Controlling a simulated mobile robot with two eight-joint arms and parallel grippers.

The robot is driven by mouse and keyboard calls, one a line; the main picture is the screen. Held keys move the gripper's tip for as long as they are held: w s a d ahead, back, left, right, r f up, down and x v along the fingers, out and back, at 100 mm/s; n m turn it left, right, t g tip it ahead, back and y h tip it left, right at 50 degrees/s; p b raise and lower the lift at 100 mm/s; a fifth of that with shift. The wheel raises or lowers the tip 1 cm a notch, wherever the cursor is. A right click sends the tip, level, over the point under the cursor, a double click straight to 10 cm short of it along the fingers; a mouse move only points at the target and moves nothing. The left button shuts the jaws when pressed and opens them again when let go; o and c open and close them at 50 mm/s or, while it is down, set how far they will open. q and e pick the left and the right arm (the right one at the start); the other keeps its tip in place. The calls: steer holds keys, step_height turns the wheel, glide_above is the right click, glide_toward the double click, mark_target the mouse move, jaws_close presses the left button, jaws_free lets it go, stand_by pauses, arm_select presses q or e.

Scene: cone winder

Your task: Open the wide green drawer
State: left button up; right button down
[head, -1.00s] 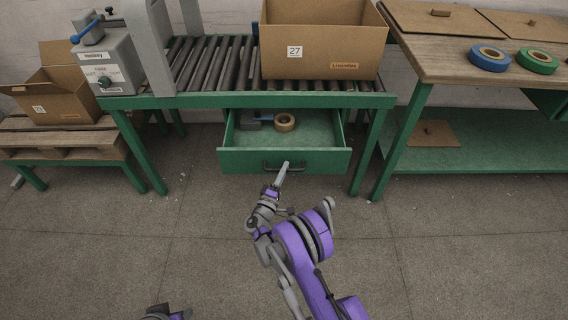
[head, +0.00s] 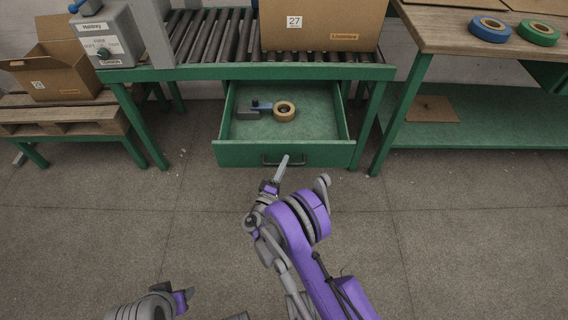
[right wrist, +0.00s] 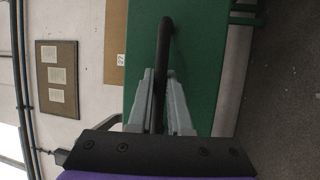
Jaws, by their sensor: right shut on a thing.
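The wide green drawer (head: 232,153) stands open under the roller table, pulled out toward me. Its dark bar handle (head: 270,161) is on the front face. My right gripper (head: 284,162) is at the handle. In the right wrist view the gripper's two fingers (right wrist: 160,88) are shut around the dark handle (right wrist: 165,45) in front of the green drawer front (right wrist: 200,55). My left gripper (head: 186,297) is at the bottom edge of the head view, away from the drawer; whether its jaws are open cannot be told.
In the drawer lie a tape roll (head: 285,111) and a blue and grey tool (head: 255,108). A cardboard box (head: 360,25) stands on the rollers (head: 220,35). A workbench (head: 450,55) stands at the right and a pallet table (head: 60,120) at the left. The floor before the drawer is clear.

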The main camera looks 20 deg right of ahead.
steer(key=c, duration=0.8)
jaws_free()
steer(key=shift+c, duration=0.2)
steer(key=shift+a, duration=0.1)
steer(key=v, duration=1)
steer(key=shift+s+a+p, duration=0.2)
steer(key=shift+s+p, duration=0.1)
steer(key=shift+p, duration=0.1)
steer(key=shift+d, duration=0.1)
